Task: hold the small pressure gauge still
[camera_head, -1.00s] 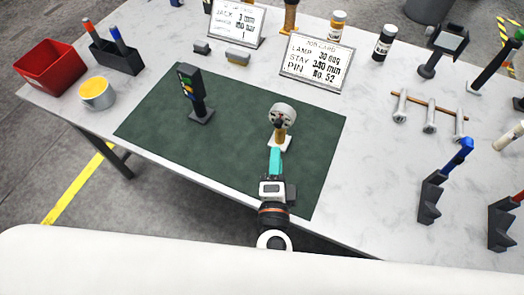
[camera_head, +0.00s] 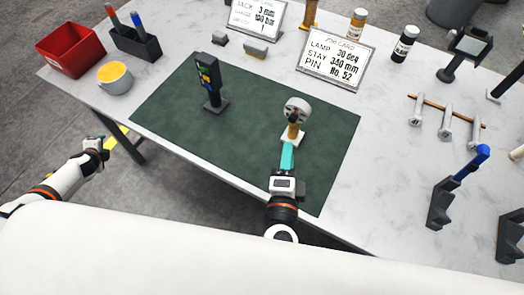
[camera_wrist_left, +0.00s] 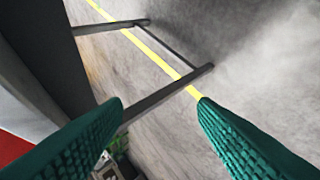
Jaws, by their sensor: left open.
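The small pressure gauge (camera_head: 296,108), with a round grey head and a brass stem, stands upright on a small white base on the green mat (camera_head: 180,130), in the head view. My right gripper (camera_head: 287,156) reaches it from the front edge, its teal fingers at the lower stem and base. The fingers overlap in this view, so I cannot tell whether they are shut or touching the gauge. My left gripper (camera_head: 104,144) is off the table's left front edge, far from the gauge. In the left wrist view its teal fingers (camera_wrist_left: 160,125) are apart with nothing between them.
A dark stand with coloured lights (camera_head: 208,82) is on the mat's left. A yellow-topped cup (camera_head: 115,80), a red bin (camera_head: 70,50) and a card (camera_head: 338,60) stand behind. Bolts on a rod (camera_head: 446,120) lie right. The left wrist view shows floor and table legs (camera_wrist_left: 165,97).

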